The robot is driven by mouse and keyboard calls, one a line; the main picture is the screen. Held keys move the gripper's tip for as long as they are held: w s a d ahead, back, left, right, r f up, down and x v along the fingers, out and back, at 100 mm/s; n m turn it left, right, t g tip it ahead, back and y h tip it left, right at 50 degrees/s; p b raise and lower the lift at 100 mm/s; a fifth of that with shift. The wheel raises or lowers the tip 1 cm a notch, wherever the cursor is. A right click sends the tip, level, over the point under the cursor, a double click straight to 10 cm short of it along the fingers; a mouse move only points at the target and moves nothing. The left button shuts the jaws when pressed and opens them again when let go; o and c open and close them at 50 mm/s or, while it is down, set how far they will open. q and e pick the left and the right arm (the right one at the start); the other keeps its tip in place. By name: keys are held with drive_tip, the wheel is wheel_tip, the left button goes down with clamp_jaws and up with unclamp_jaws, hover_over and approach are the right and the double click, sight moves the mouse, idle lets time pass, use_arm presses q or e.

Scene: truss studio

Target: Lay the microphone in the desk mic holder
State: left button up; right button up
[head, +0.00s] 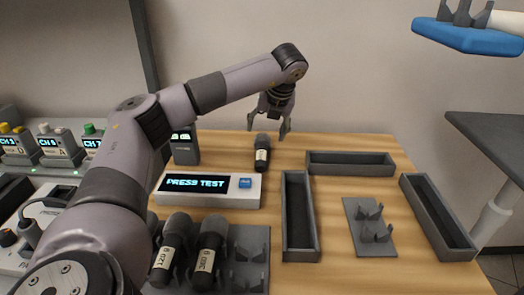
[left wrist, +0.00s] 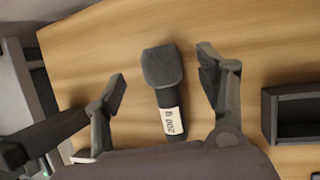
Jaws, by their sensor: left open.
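A dark microphone (head: 262,155) with a pale label lies on the wooden desk behind the press-test box. In the left wrist view the microphone (left wrist: 165,95) lies between my spread fingers, its grey head pointing away. My left gripper (head: 267,127) is open just above and behind it in the head view; no finger clearly touches it. A grey plate with upright prongs, which looks like the desk mic holder (head: 362,245), stands empty at the right of the desk. My right gripper is not in view.
Grey open trays (head: 299,245), (head: 350,170), (head: 440,220) surround the holder. A display box (head: 208,190) with a blue button stands before the microphone. A rack (head: 256,240) at the front holds other microphones (head: 208,255). A blue pronged holder (head: 465,38) is at upper right.

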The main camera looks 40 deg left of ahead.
sight(264, 136)
use_arm(q)
drive_tip(key=x, duration=0.4)
drive_tip(key=shift+s+f+b, duration=0.2)
drive_tip(key=shift+f+b, duration=0.1)
drive_tip(key=shift+c, duration=0.2)
drive_tip(key=shift+r, duration=0.1)
drive_tip(key=c, duration=1.5)
